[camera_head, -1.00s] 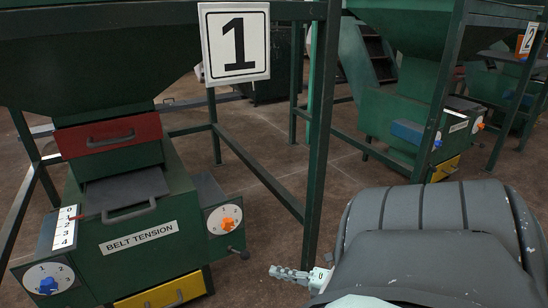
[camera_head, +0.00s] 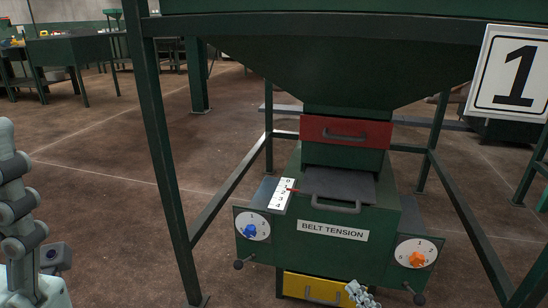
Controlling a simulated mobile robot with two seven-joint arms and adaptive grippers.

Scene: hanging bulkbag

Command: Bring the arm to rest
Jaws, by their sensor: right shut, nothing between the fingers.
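My right gripper (camera_head: 359,293) shows at the bottom edge, just right of centre, and only its grey ridged end is in the picture. It is shut and holds nothing. In the picture it overlaps the lower front of the green belt tension machine (camera_head: 395,255), near the yellow drawer (camera_head: 312,288). I cannot tell how far it is from the machine. The rest of this arm is below the picture. My left gripper is not in view.
The green frame with its legs (camera_head: 165,165) surrounds the machine under a hopper (camera_head: 340,65). A grey jointed arm (camera_head: 20,200) stands at the left edge. Brown floor (camera_head: 110,205) is clear between that arm and the frame. Green tables (camera_head: 75,52) stand at the back left.

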